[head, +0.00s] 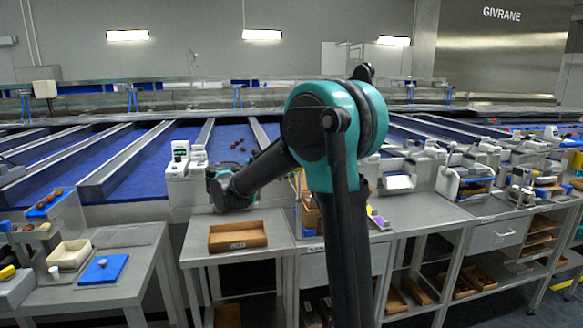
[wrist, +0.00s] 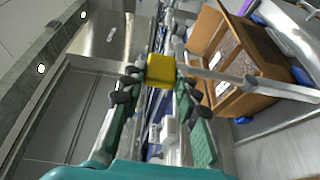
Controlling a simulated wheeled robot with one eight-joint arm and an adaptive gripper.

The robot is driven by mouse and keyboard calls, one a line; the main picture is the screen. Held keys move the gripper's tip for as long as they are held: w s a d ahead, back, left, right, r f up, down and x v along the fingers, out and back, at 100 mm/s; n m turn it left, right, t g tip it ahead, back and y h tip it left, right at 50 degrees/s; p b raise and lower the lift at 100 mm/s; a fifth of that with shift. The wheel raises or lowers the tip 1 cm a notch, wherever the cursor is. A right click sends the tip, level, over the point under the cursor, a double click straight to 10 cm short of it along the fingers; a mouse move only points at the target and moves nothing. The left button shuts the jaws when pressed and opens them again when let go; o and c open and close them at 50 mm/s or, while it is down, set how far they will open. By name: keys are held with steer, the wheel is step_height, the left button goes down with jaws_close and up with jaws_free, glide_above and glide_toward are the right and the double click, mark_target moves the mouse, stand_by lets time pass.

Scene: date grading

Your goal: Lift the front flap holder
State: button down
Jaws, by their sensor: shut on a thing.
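In the wrist view a yellow block (wrist: 161,69) sits between the fingertips of my gripper (wrist: 159,84), which is shut on it. A pale grey bar (wrist: 245,82) runs right from beside the block, across a brown carton (wrist: 232,60) with a printed label. The block and bar look like the front flap holder; their joint is partly hidden by a finger. The carton's flaps are not clear at this angle. In the head view my arm hides most of the carton, and I cannot make out my fingertips or the yellow block.
A shallow brown tray (head: 238,244) lies on the bench left of my arm. A white device (head: 186,160) stands behind it. A side table at left holds a blue board (head: 101,274) and a cream tub (head: 69,262). More benches with devices extend right.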

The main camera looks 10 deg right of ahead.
steer(key=shift+a+f+n+t+h, duration=0.3)
steer(key=shift+a+h, duration=0.25)
steer(key=shift+a, duration=0.15)
steer(key=shift+a+f+n+t+h, duration=0.2)
steer(key=shift+a+f+h, duration=0.05)
steer(key=shift+a+h, duration=0.35)
steer(key=shift+a, duration=0.1)
steer(key=c, duration=1.1)
jaws_free()
steer(key=shift+a, duration=0.1)
steer(key=v, duration=1.2)
